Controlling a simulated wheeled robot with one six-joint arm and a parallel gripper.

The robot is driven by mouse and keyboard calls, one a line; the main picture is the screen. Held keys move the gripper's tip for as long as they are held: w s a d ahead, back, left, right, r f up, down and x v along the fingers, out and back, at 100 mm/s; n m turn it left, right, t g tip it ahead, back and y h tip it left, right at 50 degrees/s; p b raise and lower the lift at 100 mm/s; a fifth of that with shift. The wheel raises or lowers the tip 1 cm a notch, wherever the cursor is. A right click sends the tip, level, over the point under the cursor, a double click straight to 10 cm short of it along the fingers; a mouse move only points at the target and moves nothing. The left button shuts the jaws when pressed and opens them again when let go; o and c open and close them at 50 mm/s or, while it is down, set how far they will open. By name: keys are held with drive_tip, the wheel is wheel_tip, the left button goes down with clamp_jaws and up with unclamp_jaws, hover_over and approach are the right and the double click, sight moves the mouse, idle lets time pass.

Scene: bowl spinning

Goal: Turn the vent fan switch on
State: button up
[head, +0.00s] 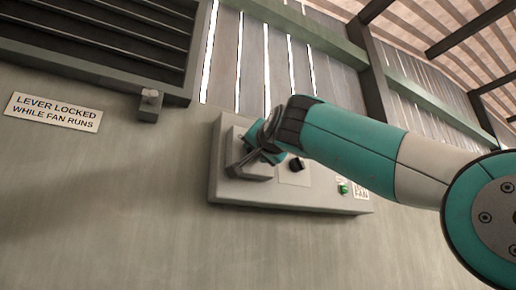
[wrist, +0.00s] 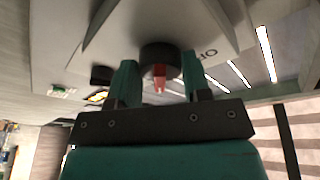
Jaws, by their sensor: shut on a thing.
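The grey control panel (head: 290,198) is fixed to the wall in the head view. My gripper (head: 258,148) is at the raised box on the panel's left side, and my wrist hides part of it. In the wrist view, a round dark knob with a red pointer (wrist: 160,68) stands between the two teal fingers of my gripper (wrist: 160,84). The fingers are shut on this switch knob, one on each side. Letters that look like "OFF" (wrist: 208,53) are printed beside it, upside down. The red pointer points towards my gripper's base in that view.
A black knob (head: 297,164) and a green lamp or button (head: 343,188) sit right of my gripper, near a "FAN" label (head: 361,191). A sign (head: 53,111) reads "LEVER LOCKED WHILE FAN RUNS". A dark louvred vent (head: 110,45) is at upper left, with a small block (head: 150,104) below.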

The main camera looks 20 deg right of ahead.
drive_tip(key=o, duration=0.9)
drive_tip(key=s+f+b, duration=0.1)
drive_tip(key=s+b, duration=0.1)
drive_tip(key=s, duration=0.3)
drive_tip(key=s+f+b, duration=0.1)
drive_tip(key=s+b, duration=0.2)
drive_tip(key=s, duration=0.3)
drive_tip(key=s+f+b, duration=0.1)
drive_tip(key=s+b, duration=0.1)
drive_tip(key=s, duration=0.4)
drive_tip(key=shift+a+f, duration=0.15)
drive_tip(key=shift+a, duration=0.05)
